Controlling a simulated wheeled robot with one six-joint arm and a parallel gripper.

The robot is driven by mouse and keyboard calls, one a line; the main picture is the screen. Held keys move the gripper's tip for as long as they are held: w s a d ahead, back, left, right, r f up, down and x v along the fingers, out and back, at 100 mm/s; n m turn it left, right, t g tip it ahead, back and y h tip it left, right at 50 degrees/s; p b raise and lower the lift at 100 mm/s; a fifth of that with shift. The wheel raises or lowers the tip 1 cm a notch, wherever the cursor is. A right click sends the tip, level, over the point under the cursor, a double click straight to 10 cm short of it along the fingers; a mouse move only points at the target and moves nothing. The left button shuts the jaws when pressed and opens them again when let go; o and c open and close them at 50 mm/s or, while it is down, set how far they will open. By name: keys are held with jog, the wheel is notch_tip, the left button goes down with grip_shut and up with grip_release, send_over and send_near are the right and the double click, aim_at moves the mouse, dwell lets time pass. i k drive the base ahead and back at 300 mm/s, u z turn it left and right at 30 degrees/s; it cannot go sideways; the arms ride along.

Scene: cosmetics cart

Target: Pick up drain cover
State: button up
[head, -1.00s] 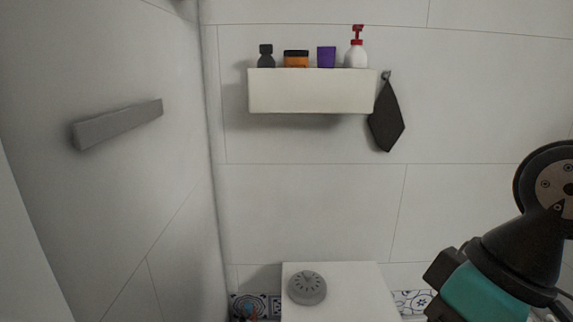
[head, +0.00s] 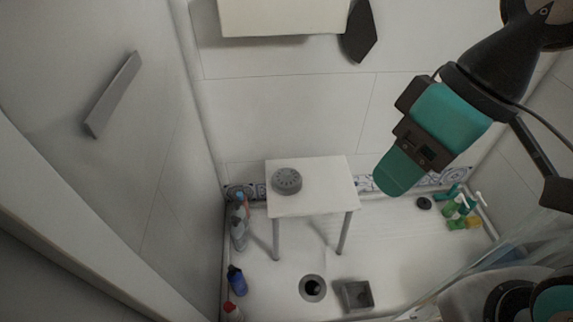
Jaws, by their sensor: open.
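A round grey slotted disc (head: 287,181), which looks like the drain cover, lies on the left part of a small white stool's top (head: 318,190) in the head view. Below and in front of the stool is a round open drain hole (head: 312,288) in the shower floor. My gripper (head: 394,178) hangs at the upper right, pointing down and left, teal and dark. It is open and holds nothing visible. It appears to the right of the stool in the picture, apart from the disc. The gap between its fingers is hard to see from this side.
A square grey box (head: 357,295) sits right of the drain. Bottles stand along the left wall, including a blue one (head: 237,281). Green bottles (head: 457,207) and a dark round piece (head: 424,203) are at the right. A shelf (head: 284,17) and dark cloth (head: 358,33) are above.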

aim_at(285, 181)
jog(key=u, duration=0.05)
jog(key=k, duration=0.5)
jog(key=z, duration=1.45)
jog(key=k, duration=0.65)
jog(key=u, duration=1.4)
jog(key=i, duration=1)
